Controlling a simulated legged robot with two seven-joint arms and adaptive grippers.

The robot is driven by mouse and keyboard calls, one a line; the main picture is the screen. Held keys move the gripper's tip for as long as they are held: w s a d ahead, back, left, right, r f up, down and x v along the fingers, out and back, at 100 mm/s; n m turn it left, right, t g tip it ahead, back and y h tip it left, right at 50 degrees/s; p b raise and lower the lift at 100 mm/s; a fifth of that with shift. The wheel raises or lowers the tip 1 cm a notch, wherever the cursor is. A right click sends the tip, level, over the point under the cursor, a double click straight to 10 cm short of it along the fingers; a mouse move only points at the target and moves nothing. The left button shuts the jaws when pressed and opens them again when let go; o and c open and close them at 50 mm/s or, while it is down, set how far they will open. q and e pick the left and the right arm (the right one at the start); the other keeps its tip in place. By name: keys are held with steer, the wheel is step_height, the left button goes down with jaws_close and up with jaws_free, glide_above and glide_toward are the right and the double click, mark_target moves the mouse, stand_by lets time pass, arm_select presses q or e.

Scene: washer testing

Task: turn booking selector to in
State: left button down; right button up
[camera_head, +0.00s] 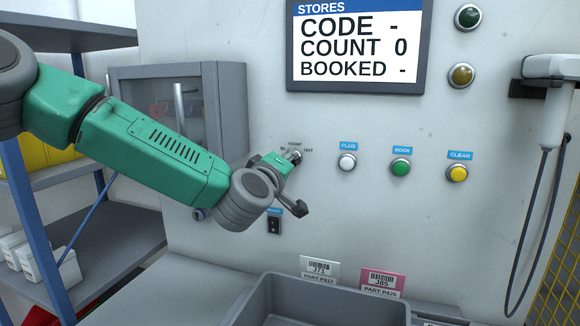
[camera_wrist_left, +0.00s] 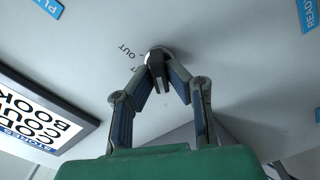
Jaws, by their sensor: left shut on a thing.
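The booking selector (camera_head: 295,153) is a small round knob on the pale panel, with labels around it that include IN on its left and OUT on its right. In the left wrist view the selector (camera_wrist_left: 156,52) sits between my left fingertips, with the OUT label beside it. My left gripper (camera_head: 291,160) reaches it from the left and is shut on it; in the left wrist view the gripper (camera_wrist_left: 160,72) has both fingers closed around the knob. The arm and fingers partly hide the knob, and its exact pointing is unclear. My right gripper is not seen.
Right of the selector are a white PLUS button (camera_head: 347,162), a green BOOK button (camera_head: 400,166) and a yellow CLEAR button (camera_head: 457,173). The screen (camera_head: 355,48) above reads COUNT 0. A grey bin (camera_head: 335,284) stands below; a scanner (camera_head: 556,115) hangs right.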

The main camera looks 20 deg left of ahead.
arm_select(q)
steer(key=shift+a+r, duration=0.1)
stand_by(0.3)
steer(key=c, duration=1.6)
jaws_free()
steer(key=shift+a, duration=0.1)
steer(key=s, duration=1.1)
steer(key=shift+s+a+f, duration=0.2)
steer(key=shift+s+a, duration=0.1)
steer(key=shift+s, duration=0.1)
